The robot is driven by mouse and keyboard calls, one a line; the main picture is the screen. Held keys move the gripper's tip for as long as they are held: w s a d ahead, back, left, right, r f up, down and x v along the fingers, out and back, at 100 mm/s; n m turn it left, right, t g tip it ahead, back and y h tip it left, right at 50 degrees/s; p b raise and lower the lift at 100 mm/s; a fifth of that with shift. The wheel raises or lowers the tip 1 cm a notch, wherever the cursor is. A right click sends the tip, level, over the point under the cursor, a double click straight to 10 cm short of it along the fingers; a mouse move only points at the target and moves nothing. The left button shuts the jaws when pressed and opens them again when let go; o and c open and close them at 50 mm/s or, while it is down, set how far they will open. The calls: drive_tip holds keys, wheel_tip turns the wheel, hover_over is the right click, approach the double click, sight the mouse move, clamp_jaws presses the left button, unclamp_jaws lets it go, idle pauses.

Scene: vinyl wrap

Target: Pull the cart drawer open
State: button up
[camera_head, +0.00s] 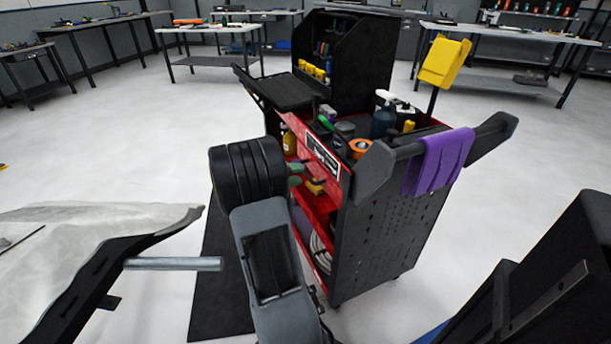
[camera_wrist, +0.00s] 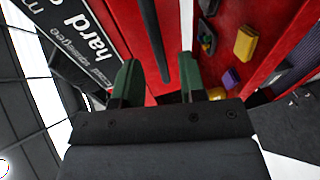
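The red and black cart (camera_head: 385,215) stands in the middle of the head view, its red side facing my arm. My gripper (camera_head: 296,174) is at that side, just below the upper red panel (camera_head: 312,148) with a black and white label. In the wrist view, my gripper's green fingers (camera_wrist: 157,88) are apart, against the red front. A thin dark bar (camera_wrist: 154,40) runs down between them and looks like a handle; I cannot tell whether the fingers touch it. How far any drawer stands out is not clear, as my arm hides part of that side.
Bottles and cans (camera_head: 345,130) fill the cart top. A purple cloth (camera_head: 437,162) hangs on the cart's push handle. Small coloured blocks (camera_wrist: 246,42) lie on a red shelf beside my fingers. The white floor right of the cart is open.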

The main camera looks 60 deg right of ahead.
drive_tip(key=shift+x, duration=1.8)
drive_tip(key=shift+c, duration=0.5)
clamp_jaws()
